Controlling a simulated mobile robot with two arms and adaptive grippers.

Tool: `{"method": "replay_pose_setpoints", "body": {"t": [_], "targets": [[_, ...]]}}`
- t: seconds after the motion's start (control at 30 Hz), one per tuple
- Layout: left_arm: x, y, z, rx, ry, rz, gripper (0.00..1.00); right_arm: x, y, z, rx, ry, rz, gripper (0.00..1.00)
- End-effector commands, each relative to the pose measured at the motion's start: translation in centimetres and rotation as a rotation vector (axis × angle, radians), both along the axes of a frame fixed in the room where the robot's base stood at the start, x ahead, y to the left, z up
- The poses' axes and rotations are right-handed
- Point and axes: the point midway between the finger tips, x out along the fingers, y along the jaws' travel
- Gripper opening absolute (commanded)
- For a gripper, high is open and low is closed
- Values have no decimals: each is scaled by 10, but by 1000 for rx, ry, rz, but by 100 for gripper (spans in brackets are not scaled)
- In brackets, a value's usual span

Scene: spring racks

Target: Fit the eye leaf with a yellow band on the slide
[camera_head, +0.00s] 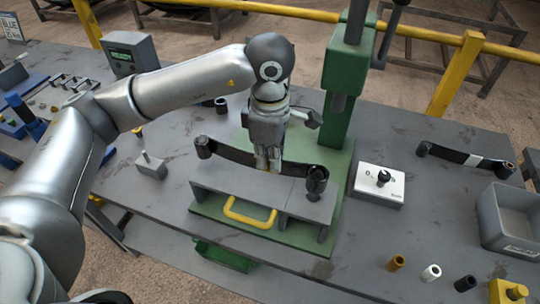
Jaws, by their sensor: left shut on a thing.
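A dark eye leaf (225,153) with a rolled eye at each end lies across the back of the grey slide (222,196). The slide has a yellow handle and sits on the green press base. My left gripper (268,166) points down and is shut on the middle of the leaf. The gripper hides that part, so I see no yellow band. I cannot tell whether the leaf touches the slide. The right eye is over the slide's right part. My right gripper is not in view.
The green press column (345,80) rises just behind the leaf's right end. A second eye leaf (445,154) with a white band lies at the right. A white dial box (379,187), a grey bin (506,218) and several small bushes stand on the right side.

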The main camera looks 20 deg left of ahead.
Motion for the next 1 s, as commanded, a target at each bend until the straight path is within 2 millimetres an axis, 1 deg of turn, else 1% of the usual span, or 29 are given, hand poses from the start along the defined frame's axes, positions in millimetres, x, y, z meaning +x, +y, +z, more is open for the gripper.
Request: {"method": "replay_pose_setpoints", "body": {"t": [0.03,0.3,1.0], "targets": [[1,0,3,-2,-4,0,0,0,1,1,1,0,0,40],[1,0,2,-2,-4,0,0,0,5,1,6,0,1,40],[0,-1,2,-2,-4,0,0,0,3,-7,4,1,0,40]]}}
